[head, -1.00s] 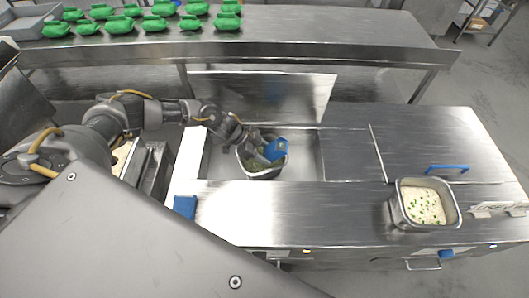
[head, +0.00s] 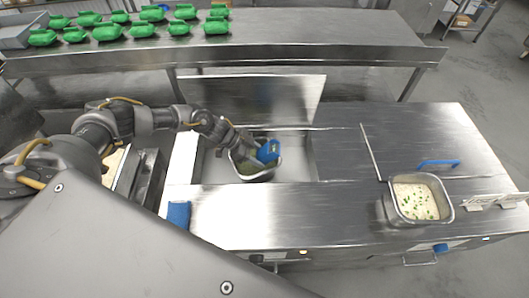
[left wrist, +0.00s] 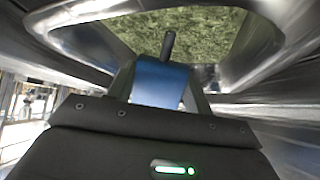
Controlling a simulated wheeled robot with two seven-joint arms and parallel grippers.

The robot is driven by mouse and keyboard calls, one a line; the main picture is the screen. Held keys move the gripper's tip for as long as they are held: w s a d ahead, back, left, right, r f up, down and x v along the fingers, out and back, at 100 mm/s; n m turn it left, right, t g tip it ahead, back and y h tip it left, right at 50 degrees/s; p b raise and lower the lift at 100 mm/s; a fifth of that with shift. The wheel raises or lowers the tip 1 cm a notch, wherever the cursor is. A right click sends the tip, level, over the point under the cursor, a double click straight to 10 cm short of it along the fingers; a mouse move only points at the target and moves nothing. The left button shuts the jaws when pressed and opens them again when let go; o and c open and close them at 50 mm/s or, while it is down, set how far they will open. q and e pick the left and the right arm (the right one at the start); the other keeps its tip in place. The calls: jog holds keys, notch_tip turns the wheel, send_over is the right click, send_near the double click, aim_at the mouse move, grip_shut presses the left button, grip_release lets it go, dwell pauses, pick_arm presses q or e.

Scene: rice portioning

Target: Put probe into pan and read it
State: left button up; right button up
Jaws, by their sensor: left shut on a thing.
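My left gripper (head: 248,146) is shut on a blue probe (head: 268,151) at a metal pan (head: 253,178) with dark green contents, set in the open well of the counter. In the left wrist view the blue probe (left wrist: 160,83) sits between the fingers. Its short dark stem points at the green, leafy-looking contents (left wrist: 195,30), inside the outline of the pan rim (left wrist: 265,55). I cannot tell whether the stem touches the contents. Any reading on the probe is not legible. My right gripper is not in view.
A steel pan of pale rice with green bits (head: 415,201) stands at the right of the counter, near a blue handle (head: 438,163). A blue item (head: 179,214) lies at the front left. Several green bundles (head: 108,32) lie on the back table. The middle counter is clear.

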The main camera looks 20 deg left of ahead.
aim_at(267, 148)
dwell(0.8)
pick_arm(q)
notch_tip(267, 148, up, 5)
jog(key=p, duration=0.4)
jog(key=shift+r+p, duration=0.15)
jog(key=shift+p, duration=0.2)
notch_tip(267, 148, up, 2)
jog(key=shift+r+p, duration=0.2)
jog(key=shift+p, duration=0.4)
jog(key=shift+r, duration=2.3)
